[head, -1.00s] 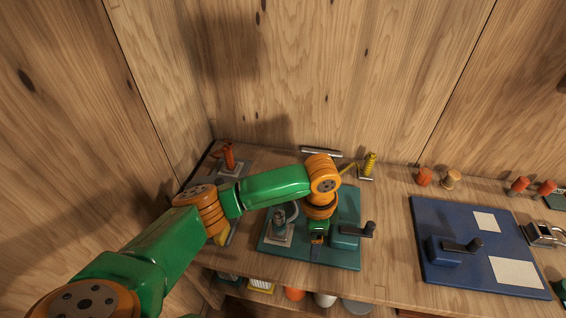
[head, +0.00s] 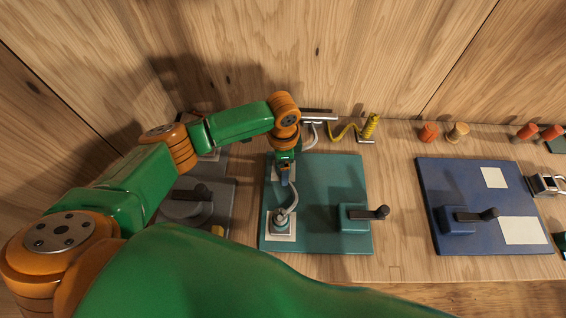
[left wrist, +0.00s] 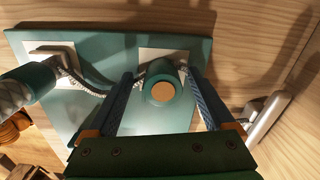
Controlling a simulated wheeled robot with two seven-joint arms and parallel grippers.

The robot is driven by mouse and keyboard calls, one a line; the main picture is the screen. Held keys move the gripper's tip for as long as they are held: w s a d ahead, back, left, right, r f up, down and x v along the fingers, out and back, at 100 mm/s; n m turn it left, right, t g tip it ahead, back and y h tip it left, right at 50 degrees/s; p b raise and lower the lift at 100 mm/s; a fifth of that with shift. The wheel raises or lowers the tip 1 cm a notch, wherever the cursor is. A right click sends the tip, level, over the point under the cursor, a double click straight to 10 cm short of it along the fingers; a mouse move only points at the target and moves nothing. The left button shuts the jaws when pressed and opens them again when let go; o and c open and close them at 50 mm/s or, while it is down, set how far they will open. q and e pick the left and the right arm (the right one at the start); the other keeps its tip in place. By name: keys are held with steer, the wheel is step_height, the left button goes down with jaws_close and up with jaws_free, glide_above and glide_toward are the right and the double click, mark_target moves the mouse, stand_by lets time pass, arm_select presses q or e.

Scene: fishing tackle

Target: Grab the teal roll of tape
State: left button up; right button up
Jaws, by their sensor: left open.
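A teal roll (left wrist: 161,91) with a tan round core shows in the left wrist view, over a white square on the teal board (left wrist: 110,50). My left gripper (left wrist: 159,77) is open, with one finger on each side of the roll; I cannot tell whether either finger touches it. In the head view my left gripper (head: 284,181) points down over the upper left part of the teal board (head: 325,185) and hides the roll. My right gripper is not in view.
A corded fixture (head: 283,222) stands on a white square near the board's front left; its cord runs towards the roll. A black-handled teal block (head: 353,217) is to the right. A blue board (head: 450,180) lies further right. A yellow coil (head: 371,126) stands behind.

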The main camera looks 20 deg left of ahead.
arm_select(q)
steer(key=shift+w+a+f, duration=0.1)
steer(key=shift+w+f, duration=0.1)
steer(key=shift+f, duration=0.15)
steer(key=shift+s+r, duration=0.1)
steer(key=c, duration=0.8)
jaws_close()
steer(key=shift+r, duration=0.1)
